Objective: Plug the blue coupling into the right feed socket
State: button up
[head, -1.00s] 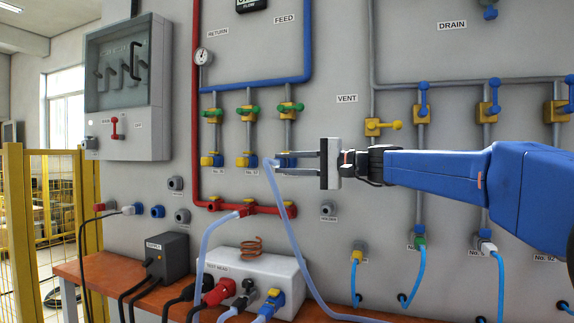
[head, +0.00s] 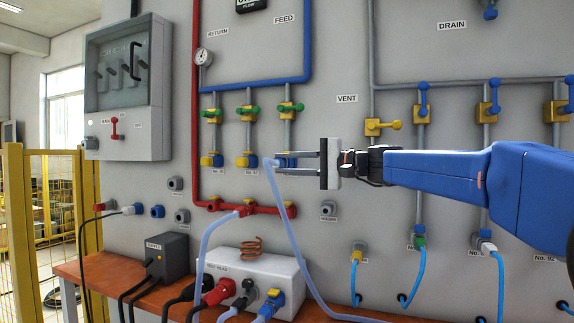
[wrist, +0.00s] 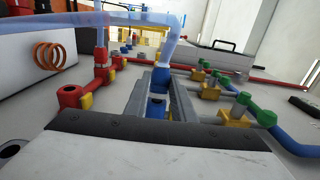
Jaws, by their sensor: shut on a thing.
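My gripper (head: 281,162) is shut on the blue coupling, which sits at its fingertips in front of the wall. In the wrist view the coupling (wrist: 161,77) shows between the two grey fingers, with a translucent hose (wrist: 172,42) leaving it. The fingers are at the right end of the row of blue-and-yellow feed sockets. They largely cover the right feed socket. I cannot tell whether the coupling is inside it or just in front.
Two other feed sockets (head: 246,160) lie left of my fingers, with green-handled valves (head: 248,111) above. A red return manifold (head: 240,208) runs below, with another hose attached. A white test head box (head: 290,272) and a copper coil (head: 251,248) are lower down.

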jog(key=shift+w+d, duration=0.2)
jog(key=shift+w, duration=0.3)
jog(key=o, duration=1.1)
